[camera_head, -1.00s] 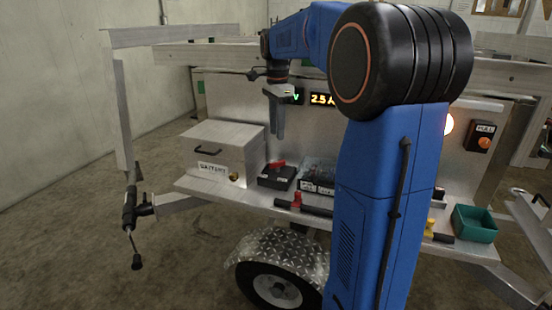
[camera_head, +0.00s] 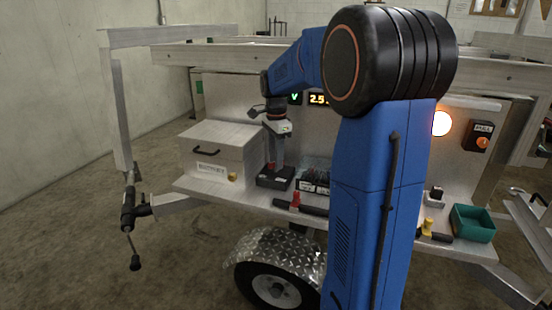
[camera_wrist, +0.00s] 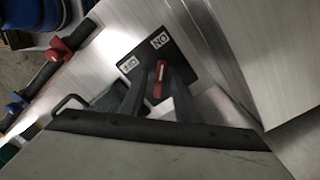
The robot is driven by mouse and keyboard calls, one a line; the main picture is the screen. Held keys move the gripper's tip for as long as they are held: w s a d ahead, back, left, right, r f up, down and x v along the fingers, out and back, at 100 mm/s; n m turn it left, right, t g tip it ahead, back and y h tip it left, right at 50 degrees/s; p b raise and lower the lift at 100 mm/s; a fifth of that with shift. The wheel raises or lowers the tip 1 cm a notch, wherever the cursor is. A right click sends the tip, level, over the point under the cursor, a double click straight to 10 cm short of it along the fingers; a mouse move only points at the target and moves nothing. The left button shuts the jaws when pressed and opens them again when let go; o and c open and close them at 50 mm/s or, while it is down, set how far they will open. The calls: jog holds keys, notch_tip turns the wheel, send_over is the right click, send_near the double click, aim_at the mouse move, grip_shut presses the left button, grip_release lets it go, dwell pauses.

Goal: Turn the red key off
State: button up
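The red key (camera_wrist: 158,80) sits on a black switch box (camera_wrist: 170,52) with white ON and OFF labels. The key's visible end points up, between the labels and closer to ON. My gripper (camera_wrist: 160,88) points down over the box; its two dark fingers lie on either side of the key, with a gap visible. I cannot tell whether either finger touches it. In the head view, my gripper (camera_head: 275,164) is right above the black box (camera_head: 275,180) on the trailer shelf, and hides the key.
A metal battery box (camera_head: 212,150) stands left of the switch. Black blocks (camera_head: 315,178) sit close on its right. Red-handled (camera_head: 295,201) and yellow-handled (camera_head: 428,227) items lie along the shelf's front edge. A green bin (camera_head: 473,224) is at the right. A lamp (camera_head: 442,123) glows orange.

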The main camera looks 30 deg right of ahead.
grip_shut()
jog(key=shift+n, duration=0.3)
jog(key=n, duration=0.6)
jog(key=shift+n, duration=0.3)
jog(key=n, duration=1)
jog(key=shift+n, duration=0.3)
